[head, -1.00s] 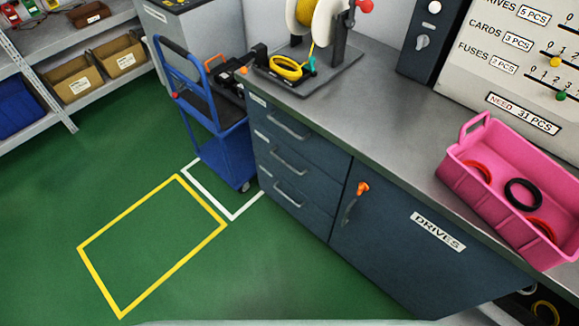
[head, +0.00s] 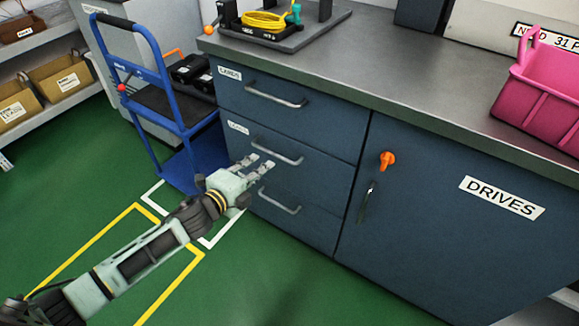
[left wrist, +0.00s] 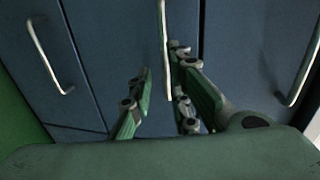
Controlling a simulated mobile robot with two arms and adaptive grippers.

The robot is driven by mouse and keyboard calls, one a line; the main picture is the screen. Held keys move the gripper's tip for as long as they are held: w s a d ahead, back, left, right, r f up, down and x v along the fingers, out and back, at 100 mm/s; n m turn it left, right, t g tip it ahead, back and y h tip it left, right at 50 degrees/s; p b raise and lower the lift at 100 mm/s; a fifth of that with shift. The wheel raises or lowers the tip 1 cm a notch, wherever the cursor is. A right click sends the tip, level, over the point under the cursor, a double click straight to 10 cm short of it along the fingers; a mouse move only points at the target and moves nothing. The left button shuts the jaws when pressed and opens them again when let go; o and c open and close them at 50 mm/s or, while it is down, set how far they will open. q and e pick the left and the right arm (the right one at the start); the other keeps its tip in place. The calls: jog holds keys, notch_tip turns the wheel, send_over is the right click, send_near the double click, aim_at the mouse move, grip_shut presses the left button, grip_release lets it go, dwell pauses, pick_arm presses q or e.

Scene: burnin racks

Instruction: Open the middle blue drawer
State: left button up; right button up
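The middle blue drawer (head: 325,175) is shut, flush with the drawers above and below it. Its grey bar handle (head: 280,152) runs across the upper part of its front. My left gripper (head: 262,166) reaches in from the left, with its spread fingers at this handle. In the left wrist view, my left gripper (left wrist: 163,98) is open, and the middle handle (left wrist: 163,40) runs down between its fingers, close to the right-hand ones. I cannot tell whether they touch. My right gripper is not in view.
The top drawer handle (head: 275,95) and bottom drawer handle (head: 280,201) lie above and below. A blue cart (head: 190,160) stands left of the cabinet. Green floor in front is clear.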

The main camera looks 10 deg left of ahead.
aim_at(276, 155)
pick_arm(q)
jog(key=x, duration=0.2)
jog(key=b+x, duration=0.1)
jog(key=x, duration=0.2)
jog(key=r+x, duration=0.1)
jog(key=x, duration=0.2)
jog(key=shift+d, duration=0.4)
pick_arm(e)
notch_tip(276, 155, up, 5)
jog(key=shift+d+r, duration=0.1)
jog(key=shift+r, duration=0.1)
pick_arm(q)
grip_shut()
jog(key=shift+f, duration=0.1)
